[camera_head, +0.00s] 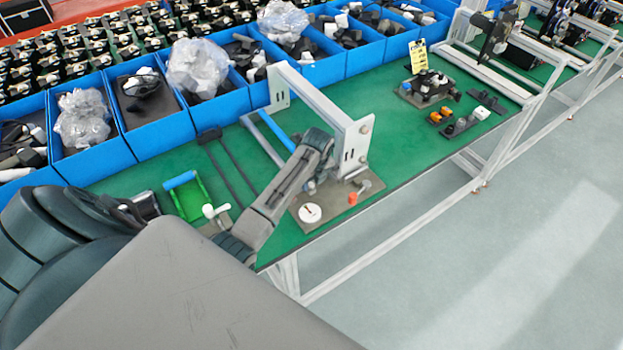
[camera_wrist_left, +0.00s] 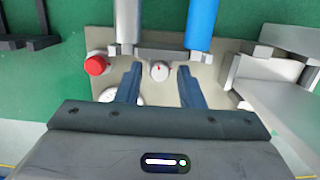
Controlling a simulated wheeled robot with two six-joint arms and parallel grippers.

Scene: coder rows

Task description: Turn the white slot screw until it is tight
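The white slot screw (camera_head: 309,213), a round white disc with a short dark mark, sits on a grey-brown plate (camera_head: 333,212) at the table's front edge. My left gripper (camera_head: 316,174) is above this plate, just behind the disc. In the left wrist view, the gripper (camera_wrist_left: 159,72) is open, with two dark fingers apart. A small white round knob (camera_wrist_left: 159,70) with a red mark shows between the fingertips. A larger white disc (camera_wrist_left: 105,96) is partly hidden by the left finger. I cannot tell which is the slot screw there. My right gripper is out of view.
A red knob (camera_wrist_left: 96,65) is on the same plate, left of the fingers. A metal frame (camera_head: 352,140) stands close behind my gripper. Blue bins (camera_head: 160,135) line the table's back.

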